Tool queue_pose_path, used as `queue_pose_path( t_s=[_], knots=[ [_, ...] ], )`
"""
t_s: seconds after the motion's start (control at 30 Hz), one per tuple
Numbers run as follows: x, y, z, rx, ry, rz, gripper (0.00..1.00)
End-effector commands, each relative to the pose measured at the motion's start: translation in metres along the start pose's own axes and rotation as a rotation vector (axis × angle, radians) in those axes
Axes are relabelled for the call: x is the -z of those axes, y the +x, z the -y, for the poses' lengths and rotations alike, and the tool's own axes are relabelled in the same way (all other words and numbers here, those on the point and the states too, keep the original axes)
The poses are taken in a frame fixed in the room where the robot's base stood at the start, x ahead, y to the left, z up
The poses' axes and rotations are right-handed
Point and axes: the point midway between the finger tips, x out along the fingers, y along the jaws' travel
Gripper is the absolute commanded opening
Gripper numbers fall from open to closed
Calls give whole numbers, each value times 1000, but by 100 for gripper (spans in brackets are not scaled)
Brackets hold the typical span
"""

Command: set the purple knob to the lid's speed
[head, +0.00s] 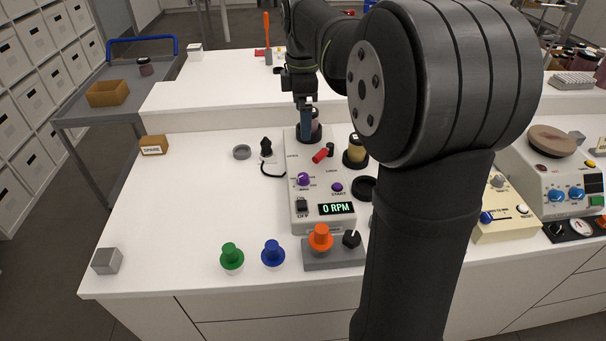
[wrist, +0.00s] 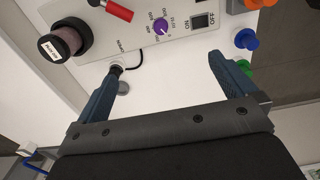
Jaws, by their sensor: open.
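The display (head: 337,209) reads 0 RPM. In the wrist view the purple knob (wrist: 162,27) has a white pointer mark and a ring of printed numbers; the mark seems to be near 0. A jar (wrist: 67,42) with a dark lid shows there, its white lid label (wrist: 53,48) too small to read surely. My gripper (head: 306,128) is open and empty above the panel's back end; in the wrist view its fingertips (wrist: 164,64) are apart, not touching the knob.
A red handle (head: 321,156) and an amber jar (head: 355,150) stand near the knob. An on/off switch (wrist: 200,20) lies beside it. Green (head: 232,256), blue (head: 273,253) and orange (head: 320,238) knobs stand in front. The left tabletop is mostly clear. My arm hides the right of the panel.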

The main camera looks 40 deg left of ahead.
Motion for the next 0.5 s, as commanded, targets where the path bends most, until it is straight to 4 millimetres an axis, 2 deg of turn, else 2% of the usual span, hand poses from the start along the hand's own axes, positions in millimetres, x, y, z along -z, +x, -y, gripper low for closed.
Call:
queue_pose_path(
  t_s=[0.17,0.5],
  knots=[
    [0,-13,0,0,0,0,100],
    [0,-14,0,1,0,0,100]
  ],
)
